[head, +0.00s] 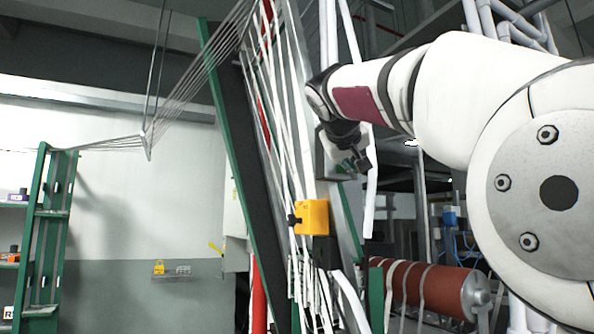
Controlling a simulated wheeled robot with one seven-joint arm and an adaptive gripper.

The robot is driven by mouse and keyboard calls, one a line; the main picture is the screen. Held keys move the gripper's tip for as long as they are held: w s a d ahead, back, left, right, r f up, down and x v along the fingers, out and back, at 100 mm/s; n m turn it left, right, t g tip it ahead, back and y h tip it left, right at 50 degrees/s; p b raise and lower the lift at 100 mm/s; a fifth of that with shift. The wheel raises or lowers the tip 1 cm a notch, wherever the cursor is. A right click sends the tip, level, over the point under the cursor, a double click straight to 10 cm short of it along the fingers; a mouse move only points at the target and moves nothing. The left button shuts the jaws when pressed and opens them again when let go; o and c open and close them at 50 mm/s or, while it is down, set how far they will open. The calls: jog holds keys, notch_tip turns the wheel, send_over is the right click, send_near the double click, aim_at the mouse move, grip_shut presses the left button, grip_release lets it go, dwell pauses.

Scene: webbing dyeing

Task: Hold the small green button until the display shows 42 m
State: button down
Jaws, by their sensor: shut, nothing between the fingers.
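My gripper (352,166), dark and small in the head view, is at the end of my white arm, right of the picture's middle. It is shut and empty, in front of the slanted machine frame with white webbing. I cannot make out the small green button or the display in this view. A yellow box (313,217) with a black knob on its left side sits on the frame, below and left of my gripper and apart from it.
White webbing strands (287,120) run down the slanted frame. A red-brown roller (430,288) wrapped with webbing lies at the lower right. A green rack (47,240) stands at the far left, with open room between it and the frame.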

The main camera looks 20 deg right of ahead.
jog(key=shift+w, duration=0.45)
dwell(0.4)
jog(key=shift+s, duration=0.15)
dwell(4.2)
jog(key=shift+s, duration=0.75)
jog(key=s, duration=0.5)
jog(key=shift+d, duration=0.1)
dwell(0.5)
jog(key=s+a+f+n+g+y, duration=0.1)
jog(key=s+a+f, duration=0.5)
jog(key=f, duration=0.8)
jog(key=s+a+f+n+g+y, duration=0.1)
jog(key=s+a+f+y, duration=0.4)
jog(key=f, duration=0.9)
jog(key=s+a+f+g+y, duration=0.3)
jog(key=s+a+f, duration=0.5)
jog(key=s+f, duration=0.4)
notch_tip(320, 180, down, 3)
jog(key=shift+a+f+n+g+y, duration=0.1)
jog(key=shift+a+n+g+y, duration=0.1)
jog(key=shift+n+g+y, duration=0.15)
